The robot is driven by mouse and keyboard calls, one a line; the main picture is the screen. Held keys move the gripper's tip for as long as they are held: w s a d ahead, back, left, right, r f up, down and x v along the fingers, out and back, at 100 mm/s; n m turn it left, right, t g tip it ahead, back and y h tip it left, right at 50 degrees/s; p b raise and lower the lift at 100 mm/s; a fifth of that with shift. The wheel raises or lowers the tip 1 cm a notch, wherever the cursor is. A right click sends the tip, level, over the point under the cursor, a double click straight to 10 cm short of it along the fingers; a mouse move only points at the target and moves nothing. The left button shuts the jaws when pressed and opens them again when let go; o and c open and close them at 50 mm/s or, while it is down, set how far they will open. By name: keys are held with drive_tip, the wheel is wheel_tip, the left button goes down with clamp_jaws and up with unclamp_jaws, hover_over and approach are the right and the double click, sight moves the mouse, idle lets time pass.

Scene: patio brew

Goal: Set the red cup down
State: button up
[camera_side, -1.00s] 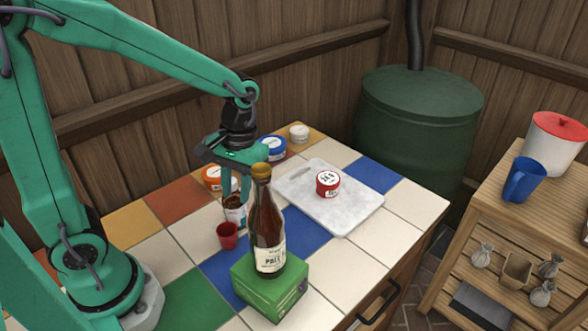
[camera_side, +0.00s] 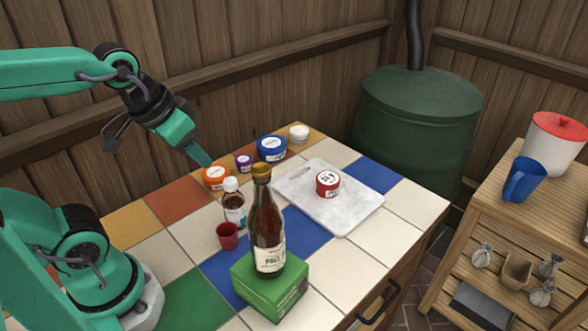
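The small red cup (camera_side: 228,236) stands upright on the tiled table, just left of a brown bottle and in front of a small white-capped bottle. My gripper (camera_side: 208,163) is raised above the back left of the table, up and to the left of the cup and well apart from it. Its fingers overlap in this view, so I cannot tell how far apart they are. I see nothing held in it.
A brown bottle (camera_side: 267,226) stands on a green box (camera_side: 270,289). A white-capped bottle (camera_side: 234,205) is close behind the cup. Orange (camera_side: 215,178), purple (camera_side: 243,163) and blue (camera_side: 272,149) tubs line the back. A marble board (camera_side: 345,209) holds a red tin (camera_side: 328,184).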

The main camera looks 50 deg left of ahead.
drive_tip(key=shift+s+a+r+t, duration=0.1)
drive_tip(key=shift+s+r+t, duration=0.15)
drive_tip(key=shift+s+t, duration=0.05)
drive_tip(key=o, duration=0.9)
drive_tip(key=shift+m, duration=0.4)
drive_tip(key=shift+w+d+f+m+g, duration=0.15)
drive_tip(key=shift+w+f+m+g, duration=0.85)
drive_tip(key=shift+f+m, duration=2.35)
drive_tip(key=shift+w+d+f+m+g, duration=0.1)
drive_tip(key=shift+w+f+m+g, duration=0.95)
drive_tip(key=shift+m, duration=3.95)
drive_tip(key=shift+w+d+f+m+g, duration=0.25)
drive_tip(key=shift+f+m+g, duration=1.2)
drive_tip(key=shift+f+m, duration=2.15)
drive_tip(key=shift+w+a+r+m, duration=0.1)
drive_tip(key=shift+r+m, duration=0.35)
drive_tip(key=shift+m, duration=0.1)
